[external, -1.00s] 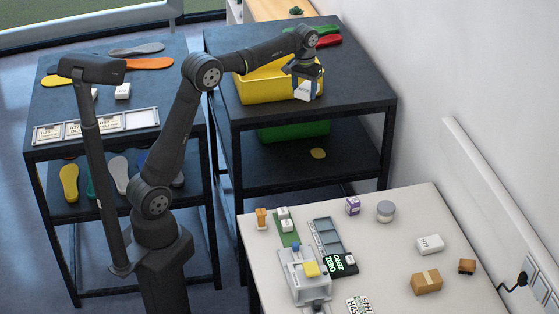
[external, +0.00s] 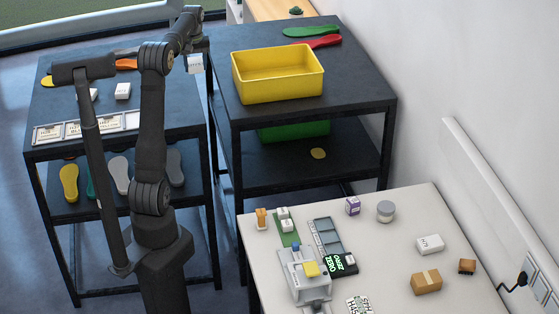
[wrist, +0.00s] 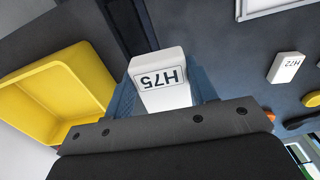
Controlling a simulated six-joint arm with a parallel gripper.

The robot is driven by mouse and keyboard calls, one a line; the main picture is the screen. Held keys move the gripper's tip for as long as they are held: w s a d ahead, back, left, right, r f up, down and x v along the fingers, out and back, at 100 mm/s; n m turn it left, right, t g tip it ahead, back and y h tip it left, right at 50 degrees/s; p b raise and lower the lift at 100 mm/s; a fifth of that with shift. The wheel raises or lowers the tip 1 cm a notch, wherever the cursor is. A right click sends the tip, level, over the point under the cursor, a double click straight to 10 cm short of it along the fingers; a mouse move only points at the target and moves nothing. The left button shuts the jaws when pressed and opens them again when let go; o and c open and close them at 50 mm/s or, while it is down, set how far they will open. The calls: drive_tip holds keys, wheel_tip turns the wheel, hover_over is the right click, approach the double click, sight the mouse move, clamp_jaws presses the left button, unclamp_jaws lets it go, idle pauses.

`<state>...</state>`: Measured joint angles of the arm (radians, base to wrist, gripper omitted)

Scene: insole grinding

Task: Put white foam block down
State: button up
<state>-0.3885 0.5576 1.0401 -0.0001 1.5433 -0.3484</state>
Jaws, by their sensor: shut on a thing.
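The white foam block (wrist: 158,78), labelled H75, is between the fingers of my gripper (wrist: 165,98) in the wrist view. My gripper is shut on it and holds it in the air. In the external view the white block (external: 195,64) hangs below my wrist, near the right edge of the left dark table (external: 175,110).
A yellow bin (external: 275,88) stands on the right dark table (external: 350,85), with a green insole (external: 312,31) and a red insole behind it. The left table holds a white block (external: 123,91) and a framed label tray (external: 62,132). The wrist view shows a block labelled H72 (wrist: 286,68).

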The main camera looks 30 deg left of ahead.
drive_tip(key=shift+n, duration=0.3)
drive_tip(key=a+f, duration=0.4)
drive_tip(key=s+a+f, duration=0.1)
drive_tip(key=a+f, duration=0.3)
drive_tip(key=a, duration=0.1)
drive_tip(key=s+a+f, duration=0.1)
drive_tip(key=a+f, duration=0.3)
drive_tip(key=a, duration=0.1)
drive_tip(key=shift+a+f, duration=0.1)
drive_tip(key=shift+a, duration=0.05)
drive_tip(key=shift+f, duration=1.95)
drive_tip(key=shift+f, duration=0.15)
drive_tip(key=o, duration=0.9)
drive_tip(key=shift+o, duration=0.2)
wheel_tip(320, 180, up, 12)
drive_tip(key=shift+r, duration=0.2)
